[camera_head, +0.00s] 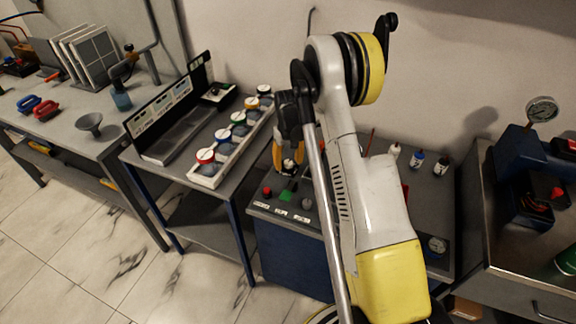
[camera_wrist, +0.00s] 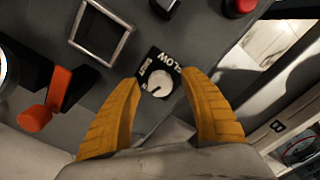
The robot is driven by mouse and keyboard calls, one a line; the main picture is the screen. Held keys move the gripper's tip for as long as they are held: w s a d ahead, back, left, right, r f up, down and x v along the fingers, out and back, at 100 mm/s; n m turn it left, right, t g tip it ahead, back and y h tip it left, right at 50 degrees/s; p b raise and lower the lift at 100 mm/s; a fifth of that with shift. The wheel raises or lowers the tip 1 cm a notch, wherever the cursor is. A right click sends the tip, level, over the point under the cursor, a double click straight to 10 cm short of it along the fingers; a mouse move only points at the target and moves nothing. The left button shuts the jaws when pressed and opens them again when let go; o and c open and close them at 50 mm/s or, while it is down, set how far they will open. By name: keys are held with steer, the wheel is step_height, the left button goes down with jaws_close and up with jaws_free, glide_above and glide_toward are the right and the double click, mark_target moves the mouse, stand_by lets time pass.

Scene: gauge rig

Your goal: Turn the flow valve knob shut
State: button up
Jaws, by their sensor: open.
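The flow valve knob (camera_wrist: 157,83) is a small round pale knob with a dark pointer line. It sits on a black plate marked FLOW, with more small lettering beside it, on a grey panel. My gripper (camera_wrist: 161,76) is open, its two orange fingers on either side of the knob in the wrist view. I cannot tell whether a finger touches it. In the head view my gripper (camera_head: 288,158) points down over the back of the control console (camera_head: 262,235), and the flow knob is not clearly made out there.
Near the knob are a square metal frame (camera_wrist: 103,30), an orange-red lever (camera_wrist: 45,112) and a red button (camera_wrist: 238,8). Small bottles (camera_head: 417,160) stand to the right behind my arm.

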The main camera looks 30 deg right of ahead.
steer(key=shift+f, duration=0.15)
steer(key=shift+c, duration=0.6)
jaws_close()
steer(key=shift+m, duration=0.3)
steer(key=m, duration=0.3)
steer(key=shift+b, duration=0.35)
steer(key=m, duration=0.3)
steer(key=shift+m, duration=0.3)
steer(key=m+b, duration=0.1)
steer(key=m, duration=0.2)
steer(key=shift+m, duration=2.1)
